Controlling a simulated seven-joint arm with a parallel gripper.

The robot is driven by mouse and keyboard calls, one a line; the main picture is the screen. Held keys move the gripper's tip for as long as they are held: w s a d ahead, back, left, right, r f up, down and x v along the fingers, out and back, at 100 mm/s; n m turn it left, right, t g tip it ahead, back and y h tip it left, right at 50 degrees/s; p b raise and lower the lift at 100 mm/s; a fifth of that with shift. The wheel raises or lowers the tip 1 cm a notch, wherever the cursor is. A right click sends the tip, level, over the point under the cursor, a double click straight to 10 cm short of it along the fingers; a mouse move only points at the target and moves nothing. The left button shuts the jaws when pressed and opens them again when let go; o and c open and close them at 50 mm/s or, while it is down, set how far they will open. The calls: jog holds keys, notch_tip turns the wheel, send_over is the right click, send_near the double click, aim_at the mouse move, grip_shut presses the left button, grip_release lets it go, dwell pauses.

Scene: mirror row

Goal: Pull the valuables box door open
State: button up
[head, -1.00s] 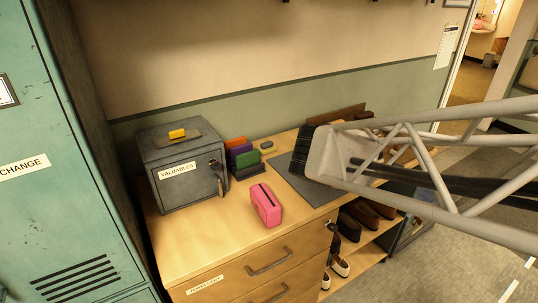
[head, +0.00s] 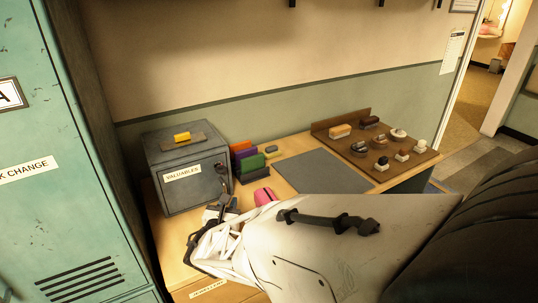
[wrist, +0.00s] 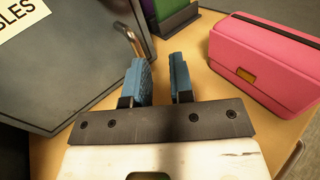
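The grey valuables box (head: 166,192) stands on the wooden counter at the left, its labelled front door shut. The door's handle (wrist: 134,40) shows in the wrist view at the door's right edge, just ahead of my left finger. My gripper (wrist: 163,72) has two blue fingers with a narrow gap between them and nothing in it. The fingertips are close to the handle, but the handle is not between them; I cannot tell whether the left finger touches it. In the head view my arm hides part of the area below the handle.
A pink case (wrist: 265,62) stands close to the right of my fingers. Coloured upright items in a holder (head: 246,160) stand right of the box. A yellow item (head: 182,136) lies on the box. A grey mat (head: 312,170) and a brown board with brushes (head: 405,160) lie farther right.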

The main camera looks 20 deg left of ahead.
jog(key=a+f, duration=0.1)
jog(key=s+a+f+n+y, duration=0.1)
jog(key=shift+s+a+n, duration=0.25)
jog(key=shift+a+n, duration=0.05)
jog(key=shift+w, duration=0.1)
jog(key=shift+w+a, duration=0.25)
jog(key=shift+w, duration=1)
jog(key=shift+w+a, duration=0.2)
jog(key=shift+w, duration=1.05)
jog(key=shift+w+a, duration=0.25)
jog(key=shift+w, duration=1)
grip_shut()
